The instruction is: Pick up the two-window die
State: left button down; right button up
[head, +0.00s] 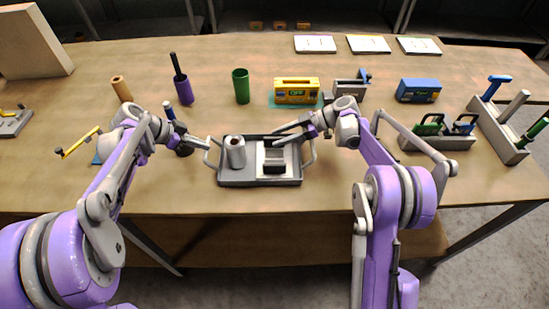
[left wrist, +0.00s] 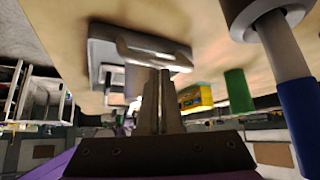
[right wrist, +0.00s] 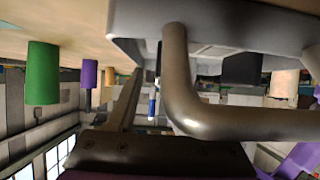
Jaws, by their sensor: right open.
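I cannot tell for sure which piece is the two-window die. A dark tray (head: 230,181) with a loop handle at each end stands at the table's front middle. In it are an upright grey roll (head: 235,152) and a pale block (head: 289,158) with a dark piece (head: 274,163) on it.
Behind the tray stand a green cup (head: 241,86), a purple cup (head: 183,90), a yellow box (head: 296,90) and a blue box (head: 418,90). Grey racks with green and blue handled tools (head: 437,142) stand at the right. White cards (head: 315,44) lie at the back.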

jog(key=x, duration=0.2)
jog(key=shift+a+f, duration=0.15)
jog(key=shift+a, duration=0.1)
grip_shut()
dwell(1.1)
